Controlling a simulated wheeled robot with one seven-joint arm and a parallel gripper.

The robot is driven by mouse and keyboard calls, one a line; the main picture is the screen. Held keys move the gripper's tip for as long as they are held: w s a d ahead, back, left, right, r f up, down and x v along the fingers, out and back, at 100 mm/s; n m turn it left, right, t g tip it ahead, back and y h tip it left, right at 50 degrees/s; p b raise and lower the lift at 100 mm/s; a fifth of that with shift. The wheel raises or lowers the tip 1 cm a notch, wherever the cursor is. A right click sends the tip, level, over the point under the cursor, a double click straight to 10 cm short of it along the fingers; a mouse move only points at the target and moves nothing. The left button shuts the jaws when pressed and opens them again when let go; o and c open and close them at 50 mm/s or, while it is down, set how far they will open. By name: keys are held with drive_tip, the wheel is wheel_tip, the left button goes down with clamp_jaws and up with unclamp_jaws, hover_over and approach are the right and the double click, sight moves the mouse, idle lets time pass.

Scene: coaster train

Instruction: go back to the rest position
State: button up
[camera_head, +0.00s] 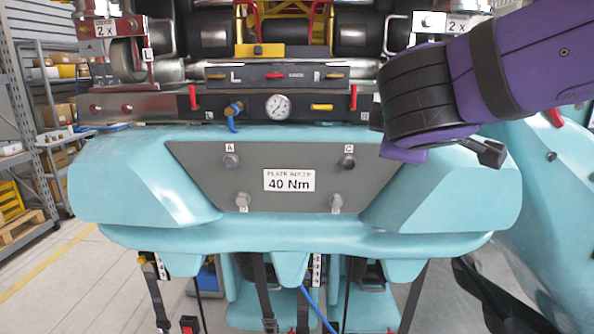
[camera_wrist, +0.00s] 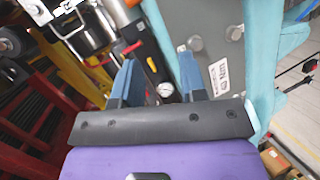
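My purple and black arm (camera_head: 505,75) reaches in from the right edge in the head view. Its end is in front of the right part of the coaster train's turquoise body (camera_head: 130,185). In the wrist view my gripper (camera_wrist: 157,62) has two blue fingers standing apart, with nothing seen held between them. The fingertips cannot be made out clearly in the head view. The grey plate (camera_head: 290,155) carries a "40 Nm" label (camera_head: 289,181). Bolts show at its corners, including the bolt at A (camera_head: 231,161) and the bolt at C (camera_head: 348,162).
A pressure gauge (camera_head: 279,106), red and yellow handles and a blue-hosed valve (camera_head: 233,110) line the bar above the plate. A metal shelf (camera_head: 25,120) with boxes stands at the left. Open floor (camera_head: 60,285) lies at the lower left. Straps hang below the body.

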drive_tip(key=s+d+f+m+g+h, duration=0.1)
drive_tip(key=s+d+f+m+g, duration=0.15)
drive_tip(key=d, duration=0.25)
drive_tip(key=s+d+f+m+g, duration=0.1)
drive_tip(key=s+d+m+g, duration=0.15)
drive_tip(key=d, duration=0.35)
drive_tip(key=s+d+f+m+g+y, duration=0.1)
drive_tip(key=s+d+f+m+y, duration=0.1)
drive_tip(key=s+m, duration=0.2)
drive_tip(key=s+d+f+m+g+y, duration=0.1)
drive_tip(key=s+f+m+g+y, duration=0.1)
drive_tip(key=s, duration=0.4)
drive_tip(key=shift+s+d+f+m+y, duration=0.15)
drive_tip(key=shift+d+f+m+y, duration=0.25)
drive_tip(key=shift+f+m, duration=0.45)
drive_tip(key=shift+r, duration=0.15)
idle(0.6)
